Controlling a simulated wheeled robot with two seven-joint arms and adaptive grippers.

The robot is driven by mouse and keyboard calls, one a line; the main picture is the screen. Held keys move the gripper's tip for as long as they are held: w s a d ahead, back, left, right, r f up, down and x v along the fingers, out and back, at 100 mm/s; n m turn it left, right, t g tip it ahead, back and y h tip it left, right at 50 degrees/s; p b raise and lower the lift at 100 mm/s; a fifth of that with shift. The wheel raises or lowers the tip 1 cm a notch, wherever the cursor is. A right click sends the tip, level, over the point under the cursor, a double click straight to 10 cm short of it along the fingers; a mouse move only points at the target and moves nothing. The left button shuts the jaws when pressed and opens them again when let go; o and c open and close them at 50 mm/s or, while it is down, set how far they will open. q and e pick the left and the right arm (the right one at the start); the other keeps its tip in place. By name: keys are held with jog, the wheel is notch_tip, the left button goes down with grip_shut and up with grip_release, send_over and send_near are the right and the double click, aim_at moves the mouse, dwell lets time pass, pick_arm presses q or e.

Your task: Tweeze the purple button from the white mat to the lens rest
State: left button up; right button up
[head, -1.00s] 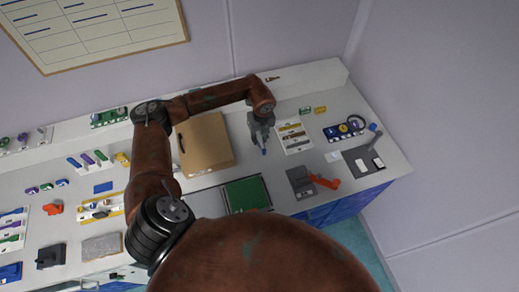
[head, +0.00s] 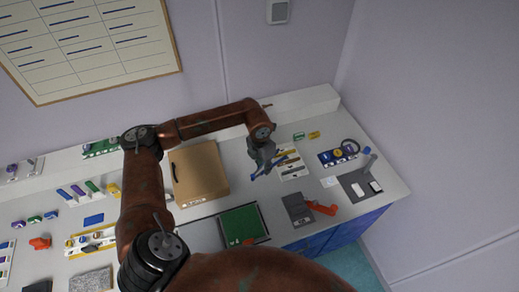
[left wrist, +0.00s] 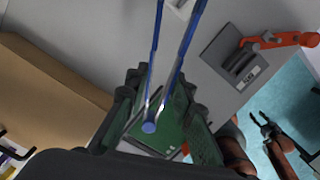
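My left gripper (head: 263,158) is over the bench, between the brown box and a white sheet with strips. It is shut on blue tweezers (head: 258,174), held above the bench. In the left wrist view the gripper (left wrist: 155,110) grips the tweezers (left wrist: 153,62) near their joined end, and their two arms spread apart toward the top edge. My right gripper (left wrist: 258,117) shows small at the right of the left wrist view, with its fingers apart and empty. I cannot make out the purple button, or tell surely which pieces are the white mat and the lens rest.
The brown box (head: 198,173) stands left of my left gripper. A green board (head: 240,222) and a grey device with an orange handle (head: 297,208) lie at the front. A dark mat with white pieces (head: 354,188) and a blue tray (head: 337,156) are at the right.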

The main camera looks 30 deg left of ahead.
pick_arm(q)
jog(key=s+d+r+m+g+b, duration=0.1)
jog(key=s+d+r+m+b, duration=0.1)
jog(key=m, duration=1.4)
jog(key=s+d+r+m+g+b, duration=0.1)
jog(key=s+d+r+m+b, duration=0.1)
jog(key=m, duration=1.4)
jog(key=shift+s+d+r, duration=0.75)
jog(key=shift+d+r, duration=0.55)
jog(key=shift+d, duration=0.6)
